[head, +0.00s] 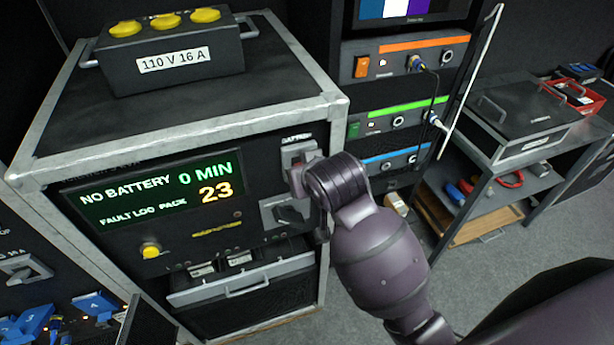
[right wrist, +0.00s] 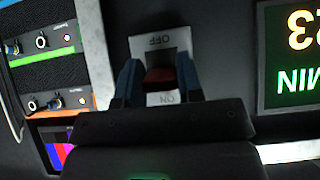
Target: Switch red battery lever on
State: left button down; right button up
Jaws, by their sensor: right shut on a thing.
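The red battery lever (right wrist: 160,76) sits on a light plate (right wrist: 153,43) marked OFF and ON, upside down in the right wrist view. My right gripper (right wrist: 157,68) is shut on the lever, with a finger on each side. The lever lies between the two labels; its exact tilt is hard to tell. My left gripper is not in view.
The cabinet display (head: 155,195) reads NO BATTERY, 0 MIN, FAULT LOC PACK and 23. A dark rotary switch (head: 288,213) is just below the lever plate. A yellow button (head: 151,250) is lower left. A rack with coloured strips (head: 400,105) stands to the right.

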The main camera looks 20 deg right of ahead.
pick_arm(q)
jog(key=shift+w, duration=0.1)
pick_arm(e)
jog(key=shift+w+r+g, duration=0.15)
jog(key=shift+r+g, duration=0.25)
jog(key=shift+g, duration=0.5)
jog(key=shift+w+r+g, duration=0.1)
jog(key=shift+r+g, duration=0.25)
jog(key=shift+g, duration=0.55)
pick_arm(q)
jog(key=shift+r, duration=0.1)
pick_arm(e)
jog(key=o, duration=0.9)
jog(key=shift+o, duration=0.2)
